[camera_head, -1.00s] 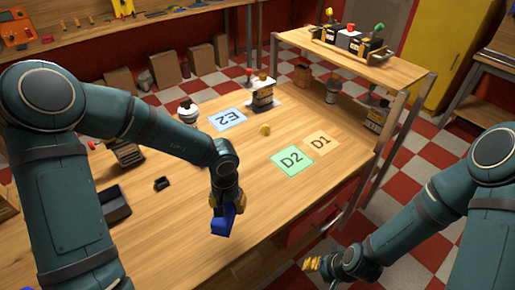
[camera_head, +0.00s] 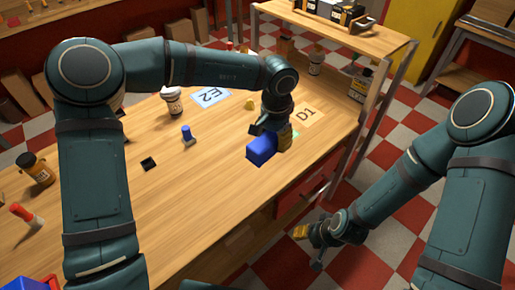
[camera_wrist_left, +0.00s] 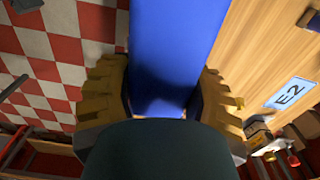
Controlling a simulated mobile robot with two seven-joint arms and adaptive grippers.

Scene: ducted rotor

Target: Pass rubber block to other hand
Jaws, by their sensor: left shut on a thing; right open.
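The rubber block, a bright blue box (camera_head: 262,149), is held by my left gripper (camera_head: 279,135) near the table's front edge, over the area beside the D1 mat. In the left wrist view the blue block (camera_wrist_left: 170,50) stretches up between the two ridged yellow fingers, which grip its sides. My right gripper (camera_head: 315,234) is open and empty. It is low and to the right, beyond the table's front edge and apart from the block.
The wooden table (camera_head: 215,200) has clear room at its front. The D1 mat (camera_head: 306,113) and the E2 mat (camera_head: 211,96) lie behind. A blue-topped piece (camera_head: 187,134), a white-capped jar (camera_head: 172,100) and a shelf (camera_head: 340,30) stand around.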

